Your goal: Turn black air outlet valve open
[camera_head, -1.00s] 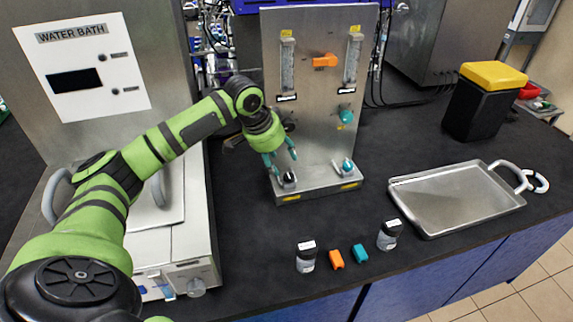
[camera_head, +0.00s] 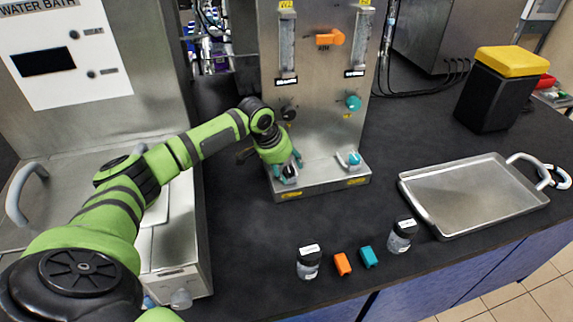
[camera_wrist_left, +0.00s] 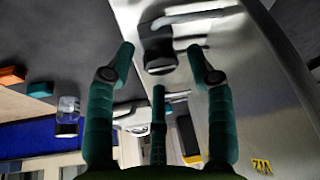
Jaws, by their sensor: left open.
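The metal valve panel (camera_head: 310,80) stands upright on the dark bench. On the left of its base is a small black valve (camera_head: 290,171) with a pale metal part. My left gripper (camera_head: 287,167) is down at this valve, its teal fingers open on either side of it. In the left wrist view, the black valve (camera_wrist_left: 159,52) shows between and just beyond the fingertips of the left gripper (camera_wrist_left: 160,62); I see no clear contact. A black knob (camera_head: 288,113) sits higher on the panel. My right gripper is not in view.
A teal valve (camera_head: 353,160) sits on the base's right side, a teal knob (camera_head: 353,102) and an orange valve (camera_head: 330,38) above. Bottles (camera_head: 308,262), small orange (camera_head: 342,264) and teal (camera_head: 369,256) blocks stand in front. A metal tray (camera_head: 470,190) lies right.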

